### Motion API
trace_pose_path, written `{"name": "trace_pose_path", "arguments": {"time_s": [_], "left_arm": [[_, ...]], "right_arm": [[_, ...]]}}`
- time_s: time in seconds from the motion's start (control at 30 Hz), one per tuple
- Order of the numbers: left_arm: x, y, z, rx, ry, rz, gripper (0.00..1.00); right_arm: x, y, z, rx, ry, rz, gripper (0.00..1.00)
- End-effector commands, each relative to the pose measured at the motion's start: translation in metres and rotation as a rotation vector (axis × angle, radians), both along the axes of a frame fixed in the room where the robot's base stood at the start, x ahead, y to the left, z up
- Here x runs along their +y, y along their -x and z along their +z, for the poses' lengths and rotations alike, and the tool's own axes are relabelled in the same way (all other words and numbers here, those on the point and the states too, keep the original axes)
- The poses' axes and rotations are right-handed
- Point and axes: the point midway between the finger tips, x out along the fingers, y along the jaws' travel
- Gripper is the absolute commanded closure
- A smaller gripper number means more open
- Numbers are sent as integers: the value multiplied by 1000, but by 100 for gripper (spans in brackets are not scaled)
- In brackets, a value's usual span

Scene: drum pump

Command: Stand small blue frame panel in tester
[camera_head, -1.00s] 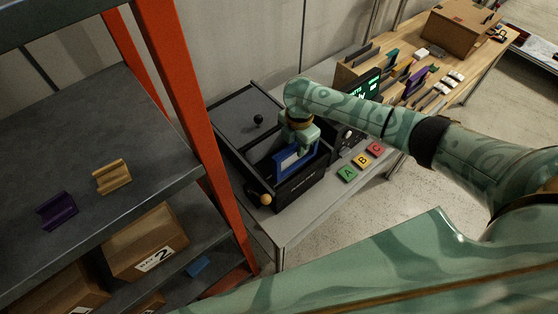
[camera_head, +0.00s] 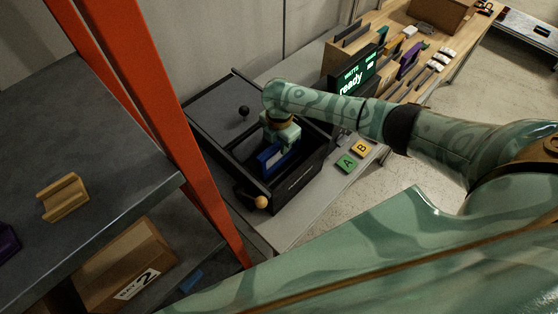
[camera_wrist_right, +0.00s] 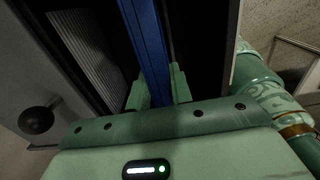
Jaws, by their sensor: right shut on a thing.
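The small blue frame panel (camera_head: 274,158) stands on edge inside the black open-topped tester (camera_head: 296,186), its lower part hidden by the front wall. My right gripper (camera_head: 279,144) reaches down into the tester and is shut on the panel's upper part. In the right wrist view, the blue panel (camera_wrist_right: 147,45) runs upright between the fingers of the right gripper (camera_wrist_right: 158,90), with dark tester walls on both sides. Whether the panel touches the tester's floor is hidden. The tester's display (camera_head: 354,80) reads "ready" in green. My left gripper is not in view.
A grey plate with a black knob (camera_head: 244,111) lies left of the opening. An orange ball handle (camera_head: 261,202) is at the tester's front corner. Buttons A (camera_head: 347,163) and B (camera_head: 362,149) sit to the right. An orange rack post (camera_head: 150,110) stands close on the left.

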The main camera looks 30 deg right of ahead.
Motion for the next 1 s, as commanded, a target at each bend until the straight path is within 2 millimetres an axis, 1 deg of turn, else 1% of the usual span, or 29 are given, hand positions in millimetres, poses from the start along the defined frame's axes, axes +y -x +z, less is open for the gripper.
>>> {"name": "trace_pose_path", "arguments": {"time_s": [0.03,0.17,0.27,0.33,0.4,0.63,0.77,0.8,0.83,0.87,1.0], "left_arm": [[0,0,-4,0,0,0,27],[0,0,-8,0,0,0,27],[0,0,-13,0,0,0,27],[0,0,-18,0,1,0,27],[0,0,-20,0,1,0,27],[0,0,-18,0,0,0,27],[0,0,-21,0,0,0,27],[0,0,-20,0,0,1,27],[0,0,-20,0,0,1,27],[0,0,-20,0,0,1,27],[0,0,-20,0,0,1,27]], "right_arm": [[1,0,-10,0,-1,-1,100],[0,0,-21,-1,0,-1,100],[0,0,-34,0,0,-1,100],[1,0,-47,0,0,-1,100],[0,0,-54,-1,0,-1,100],[0,-1,-53,-3,-1,0,100],[0,0,-57,-2,-1,0,100],[0,0,-57,-2,-1,0,70],[0,0,-56,-2,-1,1,62],[0,0,-56,-2,-1,1,57],[0,0,-56,-2,-1,0,57]]}}
